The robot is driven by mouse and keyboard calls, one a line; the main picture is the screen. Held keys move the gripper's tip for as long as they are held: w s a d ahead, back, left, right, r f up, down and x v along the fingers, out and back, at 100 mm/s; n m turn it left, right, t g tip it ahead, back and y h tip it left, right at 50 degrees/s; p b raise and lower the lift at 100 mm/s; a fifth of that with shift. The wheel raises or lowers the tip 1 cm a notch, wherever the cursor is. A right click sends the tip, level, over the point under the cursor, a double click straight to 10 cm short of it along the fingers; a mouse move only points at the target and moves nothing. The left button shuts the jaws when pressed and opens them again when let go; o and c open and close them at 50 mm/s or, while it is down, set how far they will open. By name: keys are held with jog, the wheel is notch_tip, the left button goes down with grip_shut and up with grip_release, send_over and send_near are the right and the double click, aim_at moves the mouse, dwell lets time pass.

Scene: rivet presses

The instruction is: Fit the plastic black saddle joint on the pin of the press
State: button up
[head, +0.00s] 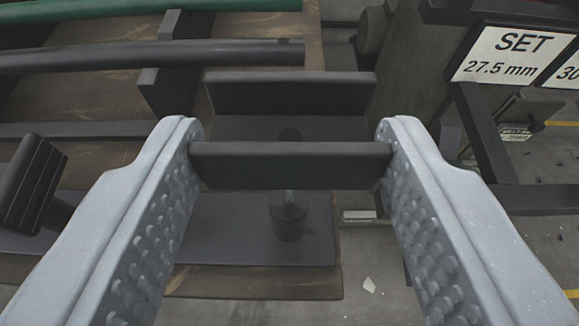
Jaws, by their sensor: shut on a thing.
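The black saddle joint (290,165) is a trough-shaped piece with a near wall, a far wall and a floor with a dark round spot in it. My gripper (290,160) is shut on it, with one pale studded finger at each end of the near wall. The pin (289,215) is a short dark grey cylinder with a narrower top, upright on the dark base plate of the press (235,240). It shows just below the saddle in the picture, apart from it. The height between them is hard to tell. The saddle's underside is hidden.
A black ridged head (32,185) on a post stands at left. A black rod (150,58) and a green bar (150,8) cross the wooden bench at upper left. Dark frames with a "SET 27.5 mm" sign (510,55) stand at right. Floor shows below right.

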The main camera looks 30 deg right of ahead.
jog(key=shift+f+b, duration=0.3)
jog(key=shift+f, duration=1.45)
jog(key=shift+f, duration=0.55)
jog(key=o, duration=0.9)
jog(key=shift+o, duration=0.2)
jog(key=shift+r, duration=0.1)
jog(key=shift+r, duration=0.4)
jog(key=shift+s+a+r, duration=0.15)
jog(key=shift+r, duration=0.15)
jog(key=v, duration=1.1)
jog(key=shift+s, duration=0.25)
jog(key=shift+a+f, duration=0.1)
